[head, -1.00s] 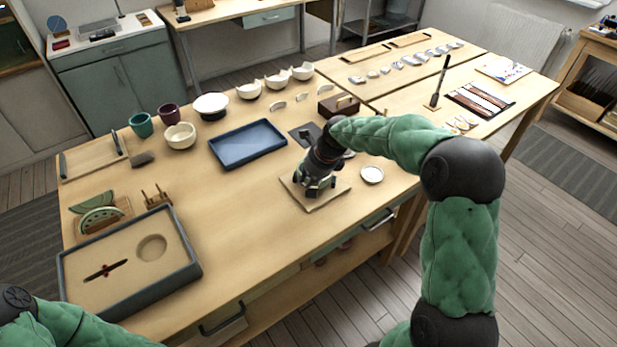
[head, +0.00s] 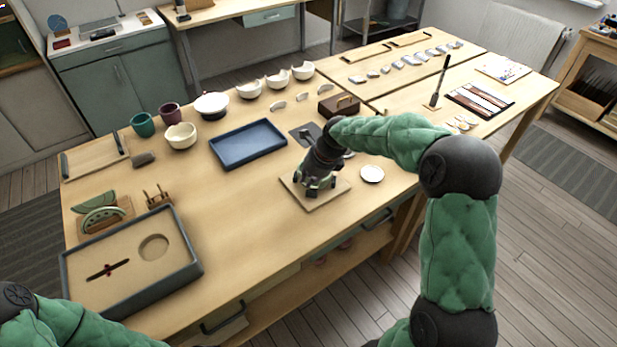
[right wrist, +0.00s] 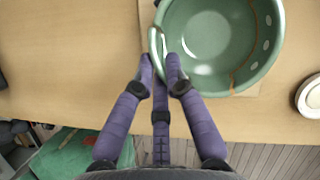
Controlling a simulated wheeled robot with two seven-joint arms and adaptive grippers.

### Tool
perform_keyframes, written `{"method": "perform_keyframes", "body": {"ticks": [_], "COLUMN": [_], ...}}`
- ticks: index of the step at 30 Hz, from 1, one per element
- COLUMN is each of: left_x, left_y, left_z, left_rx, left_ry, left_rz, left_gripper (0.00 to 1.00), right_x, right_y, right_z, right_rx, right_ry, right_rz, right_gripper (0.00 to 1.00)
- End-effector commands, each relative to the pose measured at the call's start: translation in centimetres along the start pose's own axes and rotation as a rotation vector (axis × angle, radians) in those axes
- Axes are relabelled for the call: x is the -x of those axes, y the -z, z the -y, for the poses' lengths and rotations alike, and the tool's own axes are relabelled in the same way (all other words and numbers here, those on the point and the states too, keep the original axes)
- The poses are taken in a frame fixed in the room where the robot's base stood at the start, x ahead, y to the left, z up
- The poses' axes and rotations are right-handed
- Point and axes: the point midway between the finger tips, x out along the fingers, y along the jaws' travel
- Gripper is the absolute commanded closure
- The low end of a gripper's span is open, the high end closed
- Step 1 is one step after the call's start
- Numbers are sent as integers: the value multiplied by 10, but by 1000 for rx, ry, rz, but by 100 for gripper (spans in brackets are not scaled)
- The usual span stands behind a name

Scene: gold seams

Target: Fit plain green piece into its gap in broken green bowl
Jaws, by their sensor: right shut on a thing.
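In the right wrist view the broken green bowl (right wrist: 210,45) sits with its opening toward the camera. A gold seam runs down its lower right wall and pale oval spots line its right side. My right gripper (right wrist: 161,66) is at the bowl's lower left rim, shut on the plain green piece (right wrist: 157,42), which shows as a narrow curved strip with a pale edge. The piece is at the rim; I cannot tell whether it is seated in the gap. In the head view my right gripper (head: 314,187) is low over a small board and hides the bowl. My left gripper is out of view.
The small board (head: 306,205) lies near the table's front edge. A white dish (head: 372,174) stands right of it, a blue tray (head: 248,161) behind it. Other green pieces (head: 100,215) and a dark-rimmed tray (head: 190,249) are at left. The table between is clear.

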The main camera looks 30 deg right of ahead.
Motion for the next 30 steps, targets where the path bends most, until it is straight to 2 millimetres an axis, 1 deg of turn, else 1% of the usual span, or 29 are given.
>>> {"method": "perform_keyframes", "body": {"ticks": [8, 18, 30], "left_x": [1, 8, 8], "left_y": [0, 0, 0], "left_z": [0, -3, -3], "left_rx": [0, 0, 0], "left_ry": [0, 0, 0], "left_rz": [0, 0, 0], "left_gripper": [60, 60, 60], "right_x": [0, 1, 0], "right_y": [0, 0, 0], "right_z": [0, 0, 0], "right_rx": [0, 0, 0], "right_ry": [0, 0, 0], "right_rz": [0, 0, 0], "right_gripper": [100, 100, 100]}}
